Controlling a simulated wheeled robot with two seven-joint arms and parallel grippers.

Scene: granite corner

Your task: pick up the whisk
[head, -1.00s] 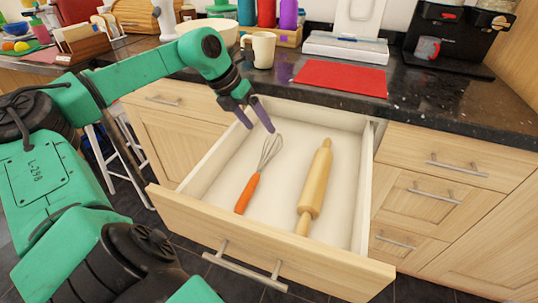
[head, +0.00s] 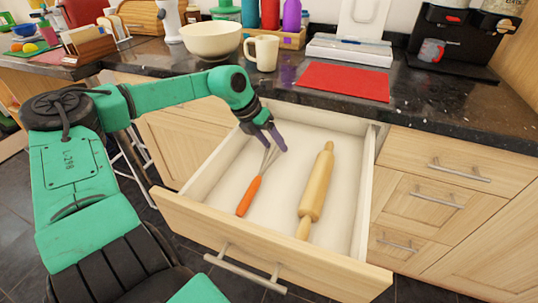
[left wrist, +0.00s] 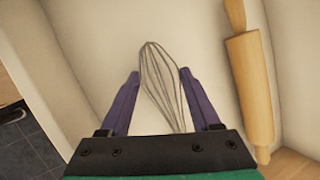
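The whisk lies in the open drawer (head: 225,190), its orange handle (head: 249,196) toward the drawer front and its wire head toward the back. My left gripper (head: 276,149) is at the wire end, partly covering it in the head view. In the left wrist view the whisk's wire loops (left wrist: 160,80) show between the two purple fingers of the left gripper (left wrist: 160,78), which are apart. The handle is hidden in that view. My right gripper is not in view.
A wooden rolling pin (head: 317,185) lies in the drawer to the right of the whisk. Drawer walls stand around both. On the counter above are a cream mug (head: 264,52), a white bowl (head: 211,40) and a red mat (head: 343,81).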

